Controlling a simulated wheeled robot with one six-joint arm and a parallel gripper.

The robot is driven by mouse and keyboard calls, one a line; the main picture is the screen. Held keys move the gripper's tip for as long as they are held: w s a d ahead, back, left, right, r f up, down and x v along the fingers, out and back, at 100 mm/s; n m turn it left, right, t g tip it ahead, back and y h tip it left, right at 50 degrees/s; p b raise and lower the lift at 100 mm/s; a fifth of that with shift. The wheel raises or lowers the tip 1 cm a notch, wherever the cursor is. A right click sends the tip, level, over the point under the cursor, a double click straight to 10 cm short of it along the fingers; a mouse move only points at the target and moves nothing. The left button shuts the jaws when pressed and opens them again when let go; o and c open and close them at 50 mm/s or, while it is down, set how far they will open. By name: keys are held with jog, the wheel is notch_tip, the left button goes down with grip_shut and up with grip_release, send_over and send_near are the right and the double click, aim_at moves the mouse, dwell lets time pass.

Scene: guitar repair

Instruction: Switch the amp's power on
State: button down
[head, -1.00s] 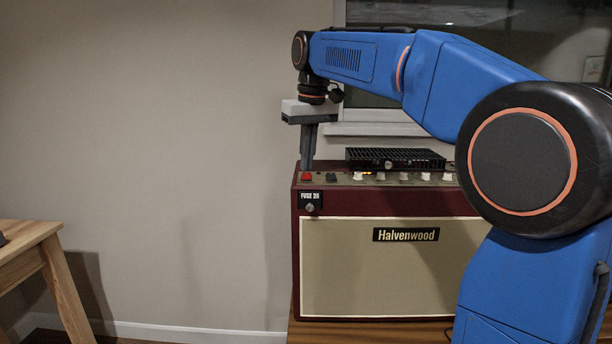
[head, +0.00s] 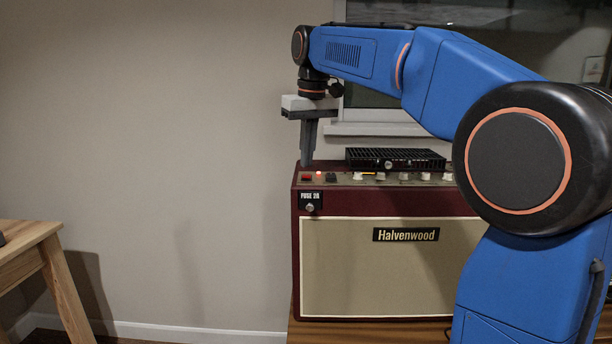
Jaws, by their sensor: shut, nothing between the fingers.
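The amp (head: 385,268), dark red with a cream front and a "Halvenwood" label, stands upright on a wooden surface. A red power switch (head: 306,177) sits at the left end of its top control panel. A small light (head: 319,173) glows red just right of the switch. My gripper (head: 307,164) points down, shut and empty, with its fingertips just above and behind the red switch. Whether the tips still touch the switch I cannot tell.
A black switch (head: 331,177) and several white knobs (head: 380,176) line the panel to the right. A black slotted box (head: 395,159) sits behind them on the amp. A fuse holder (head: 310,207) is on the front. A wooden table (head: 38,240) stands at left.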

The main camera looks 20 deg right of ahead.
aim_at(307, 175)
jog(key=shift+r, duration=2.6)
